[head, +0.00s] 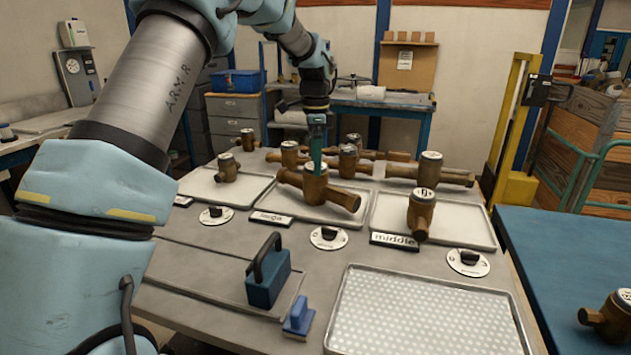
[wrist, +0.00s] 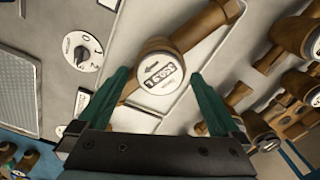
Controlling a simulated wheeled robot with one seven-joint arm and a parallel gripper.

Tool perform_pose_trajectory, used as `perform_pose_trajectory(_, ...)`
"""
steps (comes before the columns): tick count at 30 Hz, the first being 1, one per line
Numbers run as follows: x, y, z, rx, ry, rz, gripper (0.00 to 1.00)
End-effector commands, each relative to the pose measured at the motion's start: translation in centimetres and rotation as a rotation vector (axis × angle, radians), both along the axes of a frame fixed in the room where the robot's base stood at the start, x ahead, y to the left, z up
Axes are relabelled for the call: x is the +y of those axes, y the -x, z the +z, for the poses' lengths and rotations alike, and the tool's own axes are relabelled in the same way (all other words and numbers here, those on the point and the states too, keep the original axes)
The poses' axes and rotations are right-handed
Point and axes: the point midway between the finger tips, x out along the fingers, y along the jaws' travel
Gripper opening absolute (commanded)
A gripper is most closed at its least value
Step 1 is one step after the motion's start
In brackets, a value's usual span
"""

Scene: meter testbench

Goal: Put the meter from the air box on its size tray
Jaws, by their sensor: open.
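A brass meter with a round white dial (head: 312,190) lies on the middle tray of the row, behind a label that appears to read "large" (head: 271,218). It also shows in the wrist view (wrist: 162,76), its pipe running diagonally across the tray. My gripper (head: 317,150) is over this meter. In the wrist view my gripper (wrist: 161,80) is open, with its green fingers on either side of the dial and gaps between. Which thing is the air box I cannot tell. The right tray (head: 470,235), labelled "middle", bears another brass meter (head: 422,210).
The left tray (head: 205,190) bears a smaller meter (head: 227,168). Several brass meters crowd the bench behind the trays. A blue handled block (head: 268,280) and an empty perforated tray (head: 430,315) are in front. A meter (head: 612,318) sits on the blue table at right.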

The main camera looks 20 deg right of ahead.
Motion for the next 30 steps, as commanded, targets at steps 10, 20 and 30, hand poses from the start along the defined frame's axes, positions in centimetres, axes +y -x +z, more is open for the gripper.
perform_pose_trajectory(10, 0.1, 0.0, 4.1, 0.001, -0.001, 0.001, 1.0)
perform_pose_trajectory(20, 3.1, -0.3, 4.0, -0.007, 0.001, 0.116, 1.0)
perform_pose_trajectory(30, 22.9, 4.0, 0.6, -0.055, 0.054, 0.944, 1.0)
